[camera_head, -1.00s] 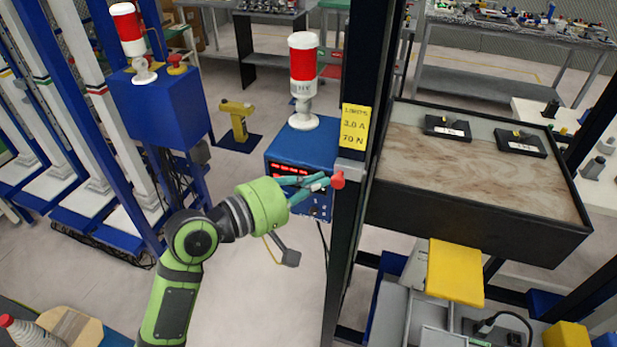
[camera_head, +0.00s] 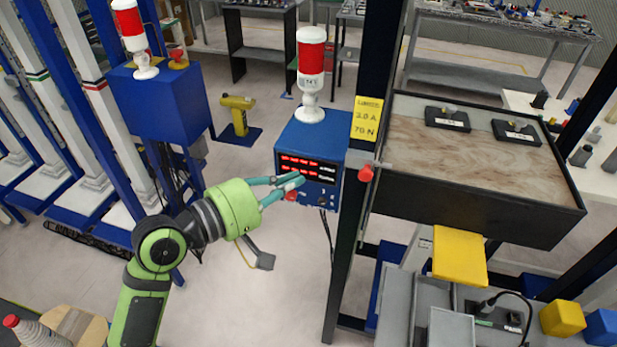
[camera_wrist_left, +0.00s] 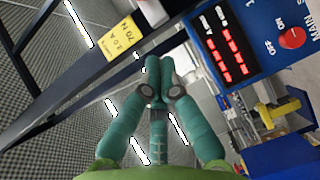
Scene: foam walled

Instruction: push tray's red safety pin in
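The black-walled tray (camera_head: 470,206) with a brown-stained floor stands at the right in the head view. The red safety pin (camera_head: 366,173) shows as a round red knob close against the tray's left side, beside the dark post. My left gripper (camera_head: 298,182) is left of the pin, clearly apart from it, in front of the blue console. In the left wrist view its green fingertips (camera_wrist_left: 159,76) meet with nothing between them. The pin is not seen in the wrist view. My right gripper is not in view.
The dark post (camera_head: 345,240) with a yellow label (camera_head: 366,118) stands between my left gripper and the tray. The blue console (camera_head: 312,150) with red displays is behind the fingertips. A yellow plate (camera_head: 459,257) juts out below the tray. Open floor lies below the gripper.

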